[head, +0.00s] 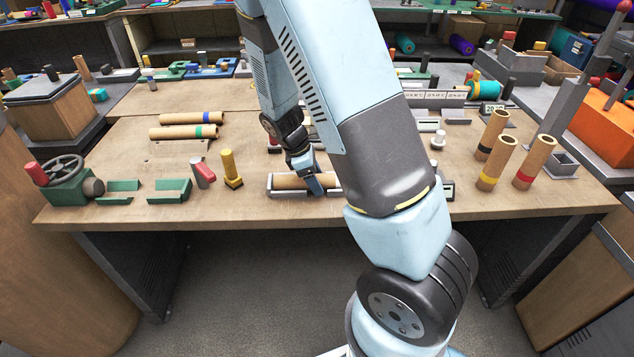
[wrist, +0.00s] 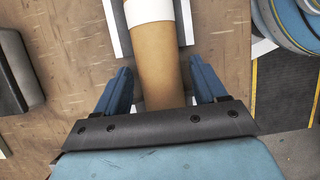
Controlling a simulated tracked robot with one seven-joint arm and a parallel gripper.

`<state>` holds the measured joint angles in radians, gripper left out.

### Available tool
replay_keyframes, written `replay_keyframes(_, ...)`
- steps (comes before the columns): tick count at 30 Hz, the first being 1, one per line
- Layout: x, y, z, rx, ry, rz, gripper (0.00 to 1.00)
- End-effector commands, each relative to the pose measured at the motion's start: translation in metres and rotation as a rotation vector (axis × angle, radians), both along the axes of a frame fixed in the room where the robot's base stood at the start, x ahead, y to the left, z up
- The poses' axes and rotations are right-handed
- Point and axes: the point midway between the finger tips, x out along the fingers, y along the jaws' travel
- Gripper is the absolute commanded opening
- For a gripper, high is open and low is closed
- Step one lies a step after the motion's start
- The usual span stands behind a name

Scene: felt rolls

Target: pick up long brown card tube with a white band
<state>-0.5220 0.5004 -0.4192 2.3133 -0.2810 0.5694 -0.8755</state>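The long brown card tube (head: 288,181) lies on its side in a grey cradle (head: 275,192) near the front edge of the bench. In the wrist view the brown tube (wrist: 158,60) runs up the picture, and its white band shows at the top edge. My gripper (head: 314,184) is down over the right part of the tube. In the wrist view my gripper (wrist: 160,75) has its blue fingers apart, one on each side of the tube, with narrow gaps between. The tube's far end is out of the wrist view, and my arm hides part of the cradle's right side.
Two tubes (head: 188,118) lie at the back left, with blue and green bands. Three upright tubes (head: 488,160) stand on the right. A yellow post (head: 231,168), a red-topped piece (head: 203,172) and green blocks (head: 172,190) stand left of the cradle.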

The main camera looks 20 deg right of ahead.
Motion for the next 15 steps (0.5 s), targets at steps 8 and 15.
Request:
replay_keyframes(8,0.0001,0.0004,0.0002,0.0,0.0,0.0,0.44)
replay_keyframes(15,0.0002,0.0005,0.0002,0.0,0.0,0.001,0.21)
